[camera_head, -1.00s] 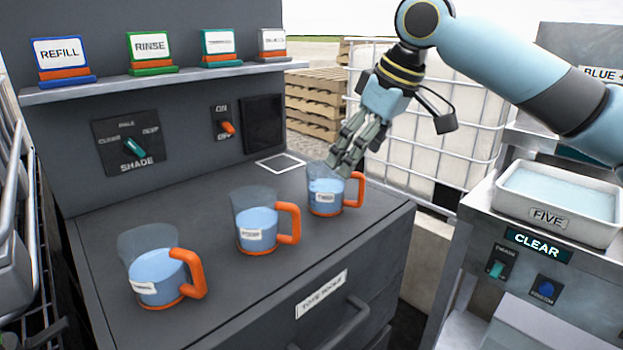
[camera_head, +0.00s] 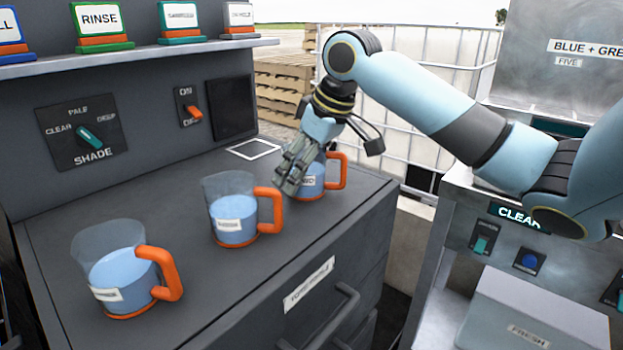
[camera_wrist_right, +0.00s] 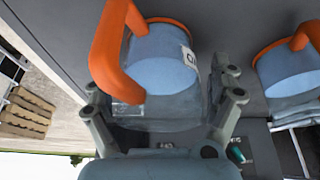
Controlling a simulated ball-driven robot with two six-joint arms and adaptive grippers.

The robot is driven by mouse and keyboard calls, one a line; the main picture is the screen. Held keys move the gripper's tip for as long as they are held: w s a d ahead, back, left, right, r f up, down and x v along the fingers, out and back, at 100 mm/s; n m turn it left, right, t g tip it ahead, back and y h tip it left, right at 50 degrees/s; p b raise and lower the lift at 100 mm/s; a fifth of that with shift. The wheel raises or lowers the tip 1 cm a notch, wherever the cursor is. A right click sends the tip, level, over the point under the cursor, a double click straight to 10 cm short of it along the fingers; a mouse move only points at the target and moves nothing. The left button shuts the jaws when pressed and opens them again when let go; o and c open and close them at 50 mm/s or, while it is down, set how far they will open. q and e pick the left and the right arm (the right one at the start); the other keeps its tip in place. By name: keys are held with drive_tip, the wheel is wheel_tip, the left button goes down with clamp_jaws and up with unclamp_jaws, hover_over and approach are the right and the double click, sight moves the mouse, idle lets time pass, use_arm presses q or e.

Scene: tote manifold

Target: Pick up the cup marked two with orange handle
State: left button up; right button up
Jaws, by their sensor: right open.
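Three clear cups with blue liquid, orange handles and white labels stand upright on the grey counter (camera_head: 180,240). The far cup (camera_head: 309,184) has a label too small and partly covered to read surely. The middle cup (camera_head: 232,221) and near cup (camera_head: 118,275) also have labels I cannot read. My right gripper (camera_head: 286,178) is open at the far cup, its fingers pointing down and covering the cup's left part. In the right wrist view, a cup (camera_wrist_right: 160,62) sits between the open fingers, its handle to the left. I cannot tell whether they touch it. My left gripper is out of view.
A second cup (camera_wrist_right: 290,68) is close on the right in the wrist view. A shelf (camera_head: 150,54) with signs and a panel with a shade knob (camera_head: 89,137) stand behind. A metal machine (camera_head: 500,235) is at the right. A white square outline (camera_head: 254,149) on the counter is empty.

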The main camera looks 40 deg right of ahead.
drive_tip(key=shift+w+f, duration=0.2)
drive_tip(key=shift+f, duration=0.2)
drive_tip(key=shift+c, duration=1.5)
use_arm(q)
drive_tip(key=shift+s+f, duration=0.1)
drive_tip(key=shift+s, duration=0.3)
use_arm(e)
drive_tip(key=c, duration=1)
drive_tip(key=shift+r, duration=0.2)
